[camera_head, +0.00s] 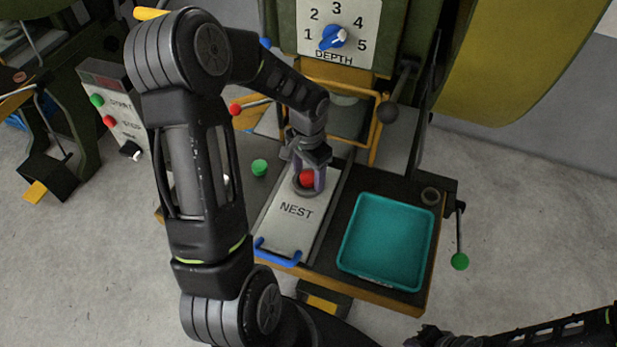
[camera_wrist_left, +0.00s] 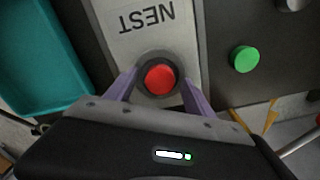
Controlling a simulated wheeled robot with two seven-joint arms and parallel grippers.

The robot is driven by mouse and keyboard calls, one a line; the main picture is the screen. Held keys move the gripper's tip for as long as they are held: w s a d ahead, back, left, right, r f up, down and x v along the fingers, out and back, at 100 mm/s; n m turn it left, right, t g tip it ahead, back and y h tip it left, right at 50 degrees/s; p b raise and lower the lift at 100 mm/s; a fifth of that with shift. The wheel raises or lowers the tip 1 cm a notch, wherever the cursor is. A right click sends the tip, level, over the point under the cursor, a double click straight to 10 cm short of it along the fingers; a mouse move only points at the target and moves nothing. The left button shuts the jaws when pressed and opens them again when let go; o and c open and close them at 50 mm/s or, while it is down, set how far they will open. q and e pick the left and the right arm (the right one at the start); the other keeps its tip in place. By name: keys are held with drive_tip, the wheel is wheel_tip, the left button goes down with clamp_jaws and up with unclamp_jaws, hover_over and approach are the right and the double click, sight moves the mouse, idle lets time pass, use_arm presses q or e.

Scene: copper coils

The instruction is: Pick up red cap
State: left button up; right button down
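The red cap (camera_head: 307,178) sits in a dark round socket on the grey plate marked NEST (camera_head: 296,212). It also shows in the left wrist view (camera_wrist_left: 160,79), with the dark ring around it. My left gripper (camera_head: 307,182) is directly above the nest, its purple fingers on either side of the cap. In the left wrist view the fingers (camera_wrist_left: 159,92) are apart, and I see no clear contact with the cap. My right arm shows at the lower right of the head view; its fingers are not clearly visible.
A green cap (camera_head: 259,167) lies left of the nest plate. A teal tray (camera_head: 349,247), empty, lies to the right. A blue handle (camera_head: 278,255) is at the plate's near end. A lever with a green knob (camera_head: 460,261) stands off the table's right side. The depth dial (camera_head: 333,37) is behind.

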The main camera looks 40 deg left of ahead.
sight(308, 176)
use_arm(q)
clamp_jaws()
idle(0.5)
drive_tip(key=shift+r, duration=0.1)
wheel_tip(308, 176, up, 10)
drive_tip(key=shift+b, duration=0.35)
idle(0.5)
